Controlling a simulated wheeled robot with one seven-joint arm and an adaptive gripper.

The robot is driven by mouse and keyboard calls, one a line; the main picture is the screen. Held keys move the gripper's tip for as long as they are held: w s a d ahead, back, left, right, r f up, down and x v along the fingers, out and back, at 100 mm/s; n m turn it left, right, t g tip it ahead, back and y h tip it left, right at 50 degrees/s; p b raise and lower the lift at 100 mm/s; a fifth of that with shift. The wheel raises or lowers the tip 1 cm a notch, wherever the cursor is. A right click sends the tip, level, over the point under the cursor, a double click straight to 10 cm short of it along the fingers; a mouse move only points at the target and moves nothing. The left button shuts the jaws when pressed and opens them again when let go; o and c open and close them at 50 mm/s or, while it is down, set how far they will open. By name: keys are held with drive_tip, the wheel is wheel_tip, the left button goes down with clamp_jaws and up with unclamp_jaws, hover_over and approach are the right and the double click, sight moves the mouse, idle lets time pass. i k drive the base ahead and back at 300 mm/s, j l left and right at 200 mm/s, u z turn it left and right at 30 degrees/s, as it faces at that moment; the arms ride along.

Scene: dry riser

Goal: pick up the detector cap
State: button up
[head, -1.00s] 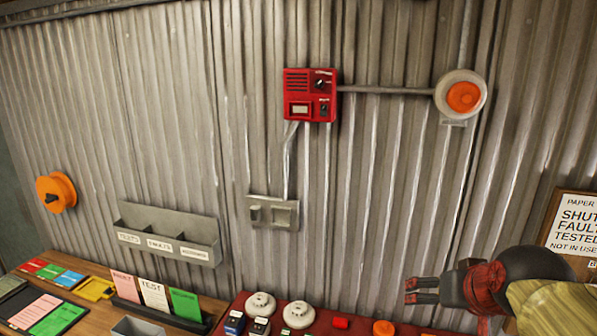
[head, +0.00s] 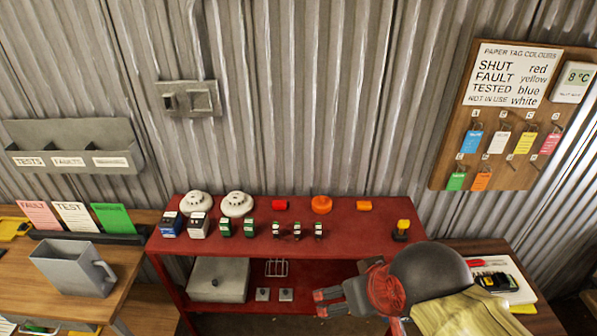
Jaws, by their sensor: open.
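A round orange cap (head: 321,204), which looks like the detector cap, sits on the back part of the red bench top, right of centre. Two round white detectors (head: 237,204) stand to its left on the same top. My gripper (head: 323,303) is open, with its fingers pointing left. In the picture it is below the cap, in front of the bench, and apart from it. Nothing shows between the fingers. My wrist and forearm hide the bench's right front part.
A grey jug (head: 73,268) stands on the left table.

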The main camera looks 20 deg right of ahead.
sight(320, 204)
drive_tip(key=i+j+z, duration=0.1)
drive_tip(key=i+z, duration=0.15)
drive_tip(key=i, duration=0.25)
drive_tip(key=i+j+z, duration=0.3)
drive_tip(key=i, duration=0.15)
